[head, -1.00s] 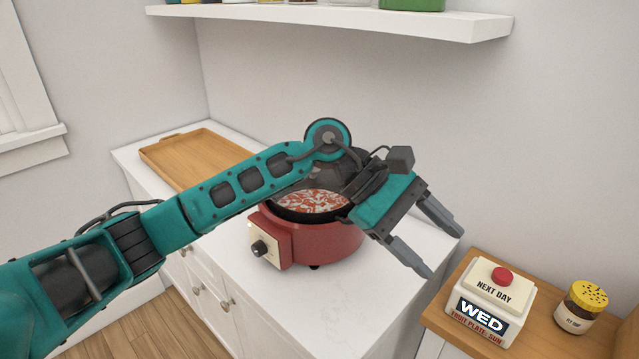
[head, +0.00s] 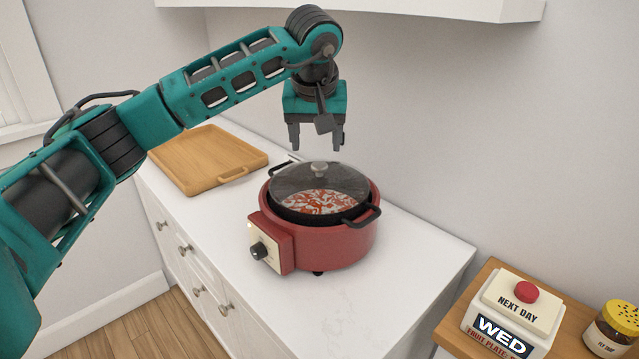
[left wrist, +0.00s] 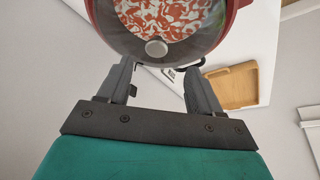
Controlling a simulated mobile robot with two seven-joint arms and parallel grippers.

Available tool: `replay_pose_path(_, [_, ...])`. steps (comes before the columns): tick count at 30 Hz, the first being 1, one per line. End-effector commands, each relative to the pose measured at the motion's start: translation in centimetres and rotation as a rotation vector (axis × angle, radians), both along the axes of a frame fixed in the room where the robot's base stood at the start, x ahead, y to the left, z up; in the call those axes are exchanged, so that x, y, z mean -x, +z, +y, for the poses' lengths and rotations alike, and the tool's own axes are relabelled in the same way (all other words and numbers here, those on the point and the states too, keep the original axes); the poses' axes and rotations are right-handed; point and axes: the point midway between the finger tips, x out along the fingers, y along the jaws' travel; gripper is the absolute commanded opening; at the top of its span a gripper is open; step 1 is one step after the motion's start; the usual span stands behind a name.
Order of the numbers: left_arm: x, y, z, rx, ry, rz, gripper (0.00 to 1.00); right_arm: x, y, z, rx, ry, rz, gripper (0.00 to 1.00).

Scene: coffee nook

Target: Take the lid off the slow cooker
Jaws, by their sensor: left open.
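The red slow cooker (head: 345,245) stands on the white counter, with a dial on its front and black side handles. Its glass lid (head: 290,180) sits on top, with a grey knob (head: 318,169) at the centre. Red and white food shows through the glass. My left gripper (head: 316,148) is open and empty, pointing down just above the lid knob, apart from it. In the left wrist view the knob (left wrist: 156,48) lies beyond the open fingertips (left wrist: 160,65). My right gripper is not in view.
A wooden tray (head: 190,165) lies on the counter left of the cooker, and it also shows in the left wrist view (left wrist: 228,88). A shelf hangs above. At right, a wooden surface holds a NEXT DAY button box (head: 515,305) and a yellow-capped jar (head: 612,335). The front counter is clear.

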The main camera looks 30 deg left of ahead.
Motion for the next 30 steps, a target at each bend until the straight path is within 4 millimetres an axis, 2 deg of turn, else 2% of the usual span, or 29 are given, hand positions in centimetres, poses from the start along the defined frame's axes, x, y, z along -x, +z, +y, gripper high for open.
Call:
replay_pose_path(8, [-0.7,-1.8,0.1,0.001,-0.001,0.002,0.65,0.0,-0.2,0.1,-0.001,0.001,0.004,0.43])
replay_pose_path(16, [-2.1,-5.4,0.5,0.003,0.000,0.002,0.65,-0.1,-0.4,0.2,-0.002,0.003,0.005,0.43])
replay_pose_path(24, [-2.3,-5.8,0.5,0.002,-0.001,-0.001,0.65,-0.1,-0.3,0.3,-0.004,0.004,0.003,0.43])
replay_pose_path(30, [-2.3,-5.8,0.6,0.002,-0.001,-0.001,0.46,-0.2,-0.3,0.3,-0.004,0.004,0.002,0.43])
